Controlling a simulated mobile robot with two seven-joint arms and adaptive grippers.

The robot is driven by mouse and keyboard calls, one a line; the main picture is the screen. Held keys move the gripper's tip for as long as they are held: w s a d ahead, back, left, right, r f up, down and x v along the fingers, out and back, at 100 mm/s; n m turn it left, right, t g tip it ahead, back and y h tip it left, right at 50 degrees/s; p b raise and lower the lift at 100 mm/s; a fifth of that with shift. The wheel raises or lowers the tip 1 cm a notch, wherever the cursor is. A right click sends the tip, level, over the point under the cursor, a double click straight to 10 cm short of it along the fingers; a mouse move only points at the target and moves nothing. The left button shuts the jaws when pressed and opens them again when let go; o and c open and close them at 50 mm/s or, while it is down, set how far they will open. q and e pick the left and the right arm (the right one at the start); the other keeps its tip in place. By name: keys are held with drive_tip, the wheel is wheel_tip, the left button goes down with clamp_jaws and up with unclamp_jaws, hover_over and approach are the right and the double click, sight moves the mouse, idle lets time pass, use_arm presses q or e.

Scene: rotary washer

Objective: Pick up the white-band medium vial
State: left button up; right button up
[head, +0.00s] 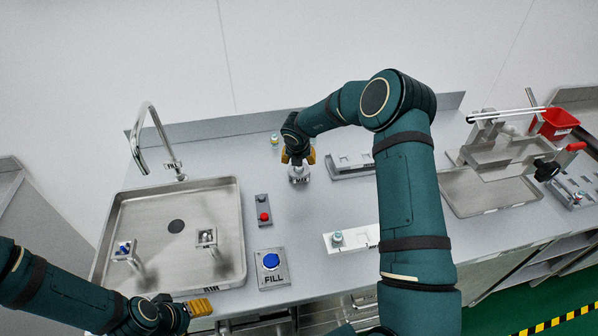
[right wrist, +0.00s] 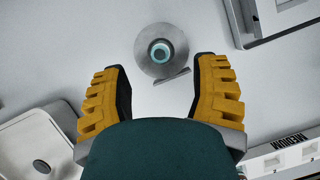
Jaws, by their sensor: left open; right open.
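My right gripper (head: 298,157) reaches down over a small round metal stand (head: 299,176) near the middle of the counter. In the right wrist view the gripper (right wrist: 160,72) is open and empty. A vial (right wrist: 161,51), seen from above as a teal ring with a dark centre, sits in the round stand ahead of the fingertips, roughly centred between them. Its band is hidden, so I cannot tell whether it is the white-band medium vial. Another teal-topped vial (head: 337,237) stands in a white rack. My left gripper (head: 200,306) is open at the sink's front edge.
A small vial (head: 275,140) stands at the back. A rack marked MEDIUM (right wrist: 290,155) shows in the right wrist view. The sink (head: 150,205) is at left; a blue FILL button (head: 271,261) and a red button (head: 264,217) are beside it. A metal tray (head: 485,195) is at right.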

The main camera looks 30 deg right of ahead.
sight(299, 170)
drive_tip(key=x, duration=0.5)
drive_tip(key=shift+c, duration=0.3)
drive_tip(key=shift+r, duration=0.1)
clamp_jaws()
